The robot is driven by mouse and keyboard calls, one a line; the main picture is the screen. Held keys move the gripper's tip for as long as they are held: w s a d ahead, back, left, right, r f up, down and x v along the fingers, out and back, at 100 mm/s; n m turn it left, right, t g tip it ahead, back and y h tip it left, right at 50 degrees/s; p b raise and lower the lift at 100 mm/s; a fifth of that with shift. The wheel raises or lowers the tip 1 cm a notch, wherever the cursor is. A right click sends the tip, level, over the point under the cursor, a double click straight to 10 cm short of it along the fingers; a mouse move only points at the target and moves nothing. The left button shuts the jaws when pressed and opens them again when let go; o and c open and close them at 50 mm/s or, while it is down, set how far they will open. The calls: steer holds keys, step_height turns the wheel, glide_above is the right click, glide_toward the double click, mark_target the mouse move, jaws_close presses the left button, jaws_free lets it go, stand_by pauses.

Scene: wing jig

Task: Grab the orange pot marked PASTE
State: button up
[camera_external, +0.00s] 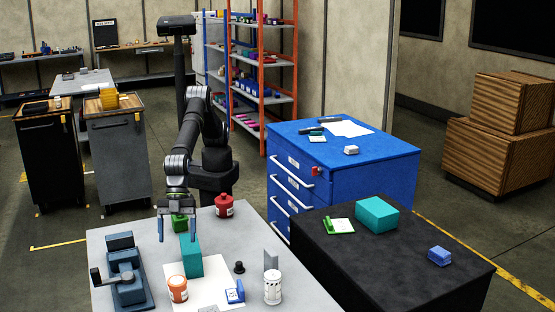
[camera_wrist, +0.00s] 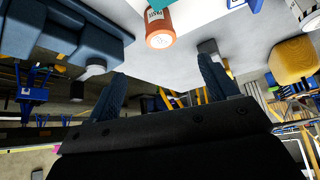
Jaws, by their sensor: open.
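The orange pot (camera_external: 177,288) with a white label stands upright near the front of the grey table, at the left edge of a white sheet.
A teal block (camera_external: 191,256) stands between my gripper and the pot. A blue vise (camera_external: 126,273) is at the left. A white can (camera_external: 272,288), a blue-and-white item (camera_external: 235,291) and a black knob (camera_external: 239,267) are at the right.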

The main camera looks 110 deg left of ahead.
mark_target(177, 279)
steer(key=x, duration=1.3)
steer(key=shift+d+f, duration=0.15)
steer(key=shift+f, duration=0.05)
steer(key=c, duration=1)
steer(key=shift+c, duration=0.5)
steer(key=shift+r, duration=0.2)
